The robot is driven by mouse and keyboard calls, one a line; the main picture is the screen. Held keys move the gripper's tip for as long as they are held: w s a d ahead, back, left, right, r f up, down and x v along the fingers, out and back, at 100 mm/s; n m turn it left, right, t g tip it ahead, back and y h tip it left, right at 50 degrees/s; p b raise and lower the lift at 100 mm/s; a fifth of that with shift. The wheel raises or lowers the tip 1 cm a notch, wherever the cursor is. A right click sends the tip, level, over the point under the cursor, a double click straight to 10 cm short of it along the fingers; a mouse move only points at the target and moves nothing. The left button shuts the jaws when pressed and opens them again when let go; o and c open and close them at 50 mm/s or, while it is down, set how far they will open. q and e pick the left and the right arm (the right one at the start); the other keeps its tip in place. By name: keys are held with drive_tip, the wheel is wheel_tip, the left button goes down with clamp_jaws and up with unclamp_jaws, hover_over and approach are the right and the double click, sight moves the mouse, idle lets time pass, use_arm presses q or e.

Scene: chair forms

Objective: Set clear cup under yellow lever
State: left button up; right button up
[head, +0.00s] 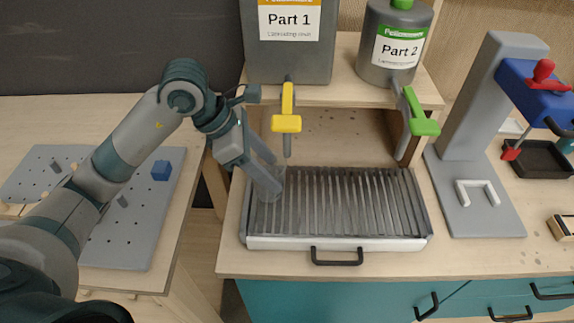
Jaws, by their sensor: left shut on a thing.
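The yellow lever (286,123) sits on a spout below the grey Part 1 container (290,50). My left gripper (275,187) reaches down below and slightly left of the lever, over the left part of the slatted drip tray (335,243). It is shut on the clear cup (268,196), which is faint and partly hidden by the fingers. The cup is at the tray's left back area; I cannot tell whether it touches the slats. My right gripper is not in view.
A green lever (420,122) hangs below the Part 2 bottle (398,45), to the right. A grey stand with a blue press (535,90) is at far right. The tray's right part is clear.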

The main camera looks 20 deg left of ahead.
sight(285, 165)
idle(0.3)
